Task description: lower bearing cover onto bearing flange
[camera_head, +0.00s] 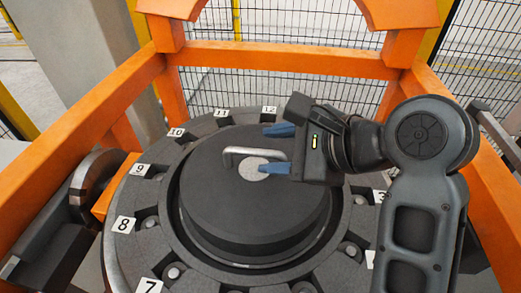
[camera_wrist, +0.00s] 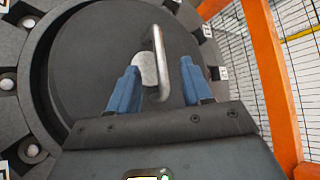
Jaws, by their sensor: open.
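The bearing cover (camera_head: 225,200) is a dark round disc with a metal bar handle (camera_head: 232,152) and a pale round patch on its top. It sits within the ring of the bearing flange (camera_head: 155,225), which has numbered white labels and bolts around it. Whether the cover is fully seated cannot be told. My gripper (camera_head: 272,149) is open, with blue fingers above the cover's right part near the handle. In the wrist view the handle (camera_wrist: 160,62) stands between and just beyond the two blue fingertips (camera_wrist: 159,75). The fingers do not appear closed on it.
An orange frame (camera_head: 290,60) surrounds the flange at the back and on both sides. A wire mesh fence (camera_head: 300,22) stands behind it. A dark round metal part (camera_head: 95,185) sits at the left beside the frame. The space above the cover's left half is clear.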

